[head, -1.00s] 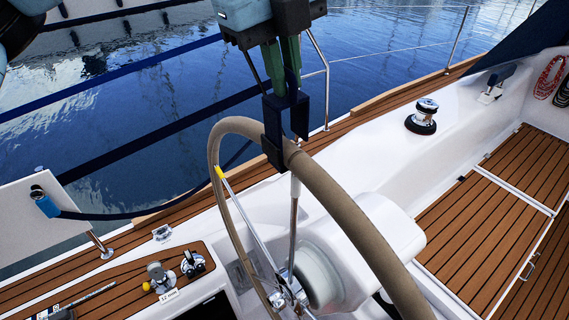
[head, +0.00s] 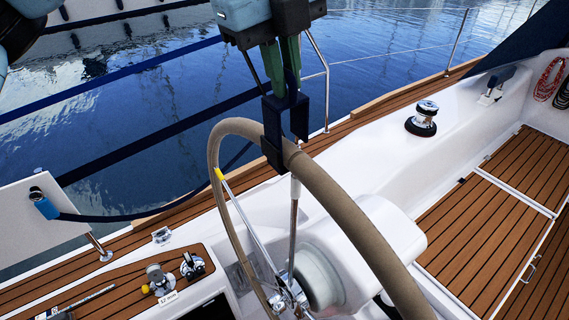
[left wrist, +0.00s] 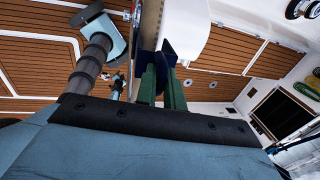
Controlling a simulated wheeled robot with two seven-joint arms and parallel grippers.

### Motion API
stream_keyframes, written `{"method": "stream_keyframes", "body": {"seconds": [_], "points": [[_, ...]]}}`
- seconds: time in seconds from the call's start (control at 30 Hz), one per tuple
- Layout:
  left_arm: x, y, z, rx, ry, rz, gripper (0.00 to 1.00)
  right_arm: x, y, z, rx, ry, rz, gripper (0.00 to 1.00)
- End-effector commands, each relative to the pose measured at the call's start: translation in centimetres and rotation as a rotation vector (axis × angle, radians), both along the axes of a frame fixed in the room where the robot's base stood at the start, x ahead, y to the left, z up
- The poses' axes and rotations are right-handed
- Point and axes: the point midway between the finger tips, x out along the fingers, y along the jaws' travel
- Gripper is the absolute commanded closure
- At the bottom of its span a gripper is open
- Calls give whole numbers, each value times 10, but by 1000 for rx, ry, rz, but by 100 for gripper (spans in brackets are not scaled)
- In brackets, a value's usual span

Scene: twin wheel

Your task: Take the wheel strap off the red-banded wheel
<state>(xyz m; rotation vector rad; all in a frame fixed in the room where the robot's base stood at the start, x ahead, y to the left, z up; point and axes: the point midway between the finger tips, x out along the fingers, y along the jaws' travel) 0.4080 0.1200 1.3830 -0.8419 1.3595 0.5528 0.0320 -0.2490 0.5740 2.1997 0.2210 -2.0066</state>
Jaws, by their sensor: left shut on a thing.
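A large beige-rimmed steering wheel (head: 345,212) stands in the middle of the head view, with a yellow band (head: 219,173) at the left of its rim. I see no red band. The wheel strap's dark blue forked clip (head: 272,140) sits astride the top of the rim. A dark blue line (head: 130,216) runs left from near the wheel to a light blue fitting on a white panel. My left gripper (head: 287,88) is above the rim, its green fingers shut on the clip's upper part. In the left wrist view, the fingers (left wrist: 161,88) meet dark blue pieces (left wrist: 157,58). My right gripper is not in view.
A white pedestal (head: 375,235) stands behind the wheel. A winch (head: 422,118) is on the white coaming to the right. Metal fittings (head: 190,265) sit on the teak at lower left. Rails and dark blue bands cross above the water. The teak floor at right is clear.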

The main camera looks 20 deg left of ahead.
Motion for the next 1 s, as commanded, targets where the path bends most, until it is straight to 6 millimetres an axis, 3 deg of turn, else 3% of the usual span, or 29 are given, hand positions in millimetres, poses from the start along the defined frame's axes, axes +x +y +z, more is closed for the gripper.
{"method": "stream_keyframes", "body": {"seconds": [1.0], "points": [[-20,16,0,0,-1,0,100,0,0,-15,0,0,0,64]]}}
